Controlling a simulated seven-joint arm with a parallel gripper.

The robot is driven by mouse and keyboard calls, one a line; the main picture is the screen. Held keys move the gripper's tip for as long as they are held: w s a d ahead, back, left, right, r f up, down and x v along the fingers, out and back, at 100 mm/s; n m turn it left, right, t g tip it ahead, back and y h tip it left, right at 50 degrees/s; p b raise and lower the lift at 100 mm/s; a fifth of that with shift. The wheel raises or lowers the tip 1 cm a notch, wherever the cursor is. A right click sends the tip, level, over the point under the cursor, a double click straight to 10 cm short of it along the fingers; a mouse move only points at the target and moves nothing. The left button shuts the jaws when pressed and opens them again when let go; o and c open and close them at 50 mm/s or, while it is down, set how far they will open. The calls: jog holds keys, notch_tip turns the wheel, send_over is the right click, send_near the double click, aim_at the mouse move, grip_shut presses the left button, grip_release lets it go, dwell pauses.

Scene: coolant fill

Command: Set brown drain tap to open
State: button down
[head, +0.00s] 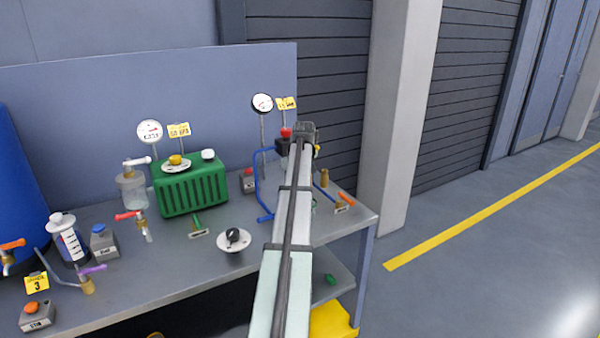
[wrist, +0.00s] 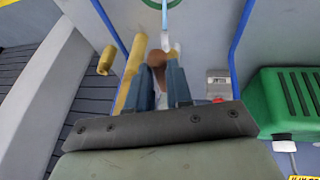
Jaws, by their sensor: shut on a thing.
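In the wrist view my gripper (wrist: 160,76) has its two blue-grey fingers shut on a brown piece (wrist: 157,58), which appears to be the drain tap's handle. Only part of it shows between and just beyond the fingertips; its body is mostly hidden. I cannot tell from its visible part whether the tap is open or shut. In the head view the end of my arm (head: 303,132) is over the blue frame at the back right of the bench, and it hides the fingers and the brown tap.
The blue frame (head: 265,216) has bars on both sides of the gripper. A brass-coloured cylinder (wrist: 131,76) is close left of the fingers in the wrist view. The green ribbed box (head: 190,190), gauges and an orange-handled tap (head: 345,199) are nearby on the bench (head: 185,272).

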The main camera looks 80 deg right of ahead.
jog(key=shift+d, duration=0.1)
dwell(0.5)
jog(key=c, duration=1)
grip_release()
jog(key=shift+c, duration=0.2)
jog(key=v, duration=1.3)
jog(key=shift+s+r, duration=0.2)
jog(key=shift+r, duration=0.15)
